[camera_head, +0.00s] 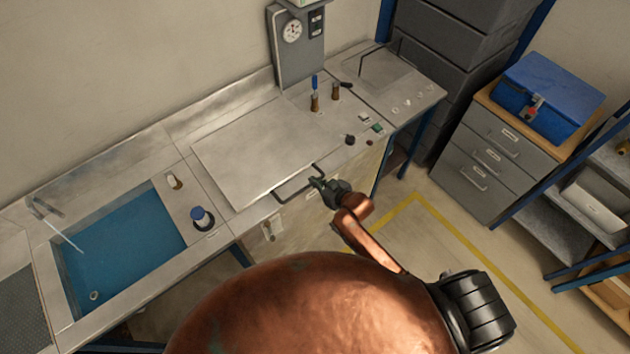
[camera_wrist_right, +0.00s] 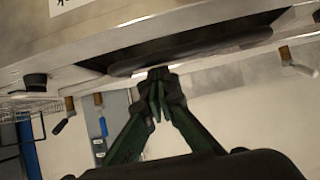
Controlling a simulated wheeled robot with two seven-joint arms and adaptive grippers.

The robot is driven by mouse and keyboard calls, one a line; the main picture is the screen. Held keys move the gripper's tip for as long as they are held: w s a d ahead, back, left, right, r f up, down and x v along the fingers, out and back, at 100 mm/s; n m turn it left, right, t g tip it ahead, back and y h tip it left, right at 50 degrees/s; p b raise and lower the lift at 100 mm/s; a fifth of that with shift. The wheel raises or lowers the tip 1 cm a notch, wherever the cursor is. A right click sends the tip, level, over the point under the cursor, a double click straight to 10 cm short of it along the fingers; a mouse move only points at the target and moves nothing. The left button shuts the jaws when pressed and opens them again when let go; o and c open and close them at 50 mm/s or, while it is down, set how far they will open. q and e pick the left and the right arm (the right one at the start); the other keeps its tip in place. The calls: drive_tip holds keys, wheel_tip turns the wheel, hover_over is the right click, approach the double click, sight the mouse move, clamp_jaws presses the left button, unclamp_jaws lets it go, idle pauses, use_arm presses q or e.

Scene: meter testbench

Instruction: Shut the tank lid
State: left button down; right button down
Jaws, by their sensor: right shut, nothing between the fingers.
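The tank lid (camera_head: 245,150) is a broad, flat steel plate in the middle of the bench. It looks level with the bench top, with no visible gap. A dark bar handle (camera_head: 290,190) runs along its front edge. My right gripper (camera_head: 318,183) is shut and empty at the right end of this handle; whether it touches is unclear. In the right wrist view my closed fingertips (camera_wrist_right: 158,76) are just beside a dark bar (camera_wrist_right: 205,46), probably the handle. My left gripper is not in view.
A dial gauge column (camera_head: 293,45) stands behind the lid. Small tools (camera_head: 315,98) and knobs are at the right. The floor (camera_head: 430,240) in front is clear.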

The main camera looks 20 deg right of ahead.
drive_tip(key=f+b, duration=0.1)
drive_tip(key=f, duration=0.1)
drive_tip(key=s+f+b, duration=0.1)
drive_tip(key=f, duration=0.2)
drive_tip(key=f+b, duration=0.2)
drive_tip(key=f, duration=0.1)
drive_tip(key=shift+s+d, duration=0.15)
wheel_tip(320, 180, up, 6)
drive_tip(key=w+p, duration=0.2)
drive_tip(key=p, duration=0.3)
drive_tip(key=f+b+v, duration=0.1)
drive_tip(key=b+v, duration=0.1)
drive_tip(key=v, duration=0.8)
drive_tip(key=shift+s, duration=0.35)
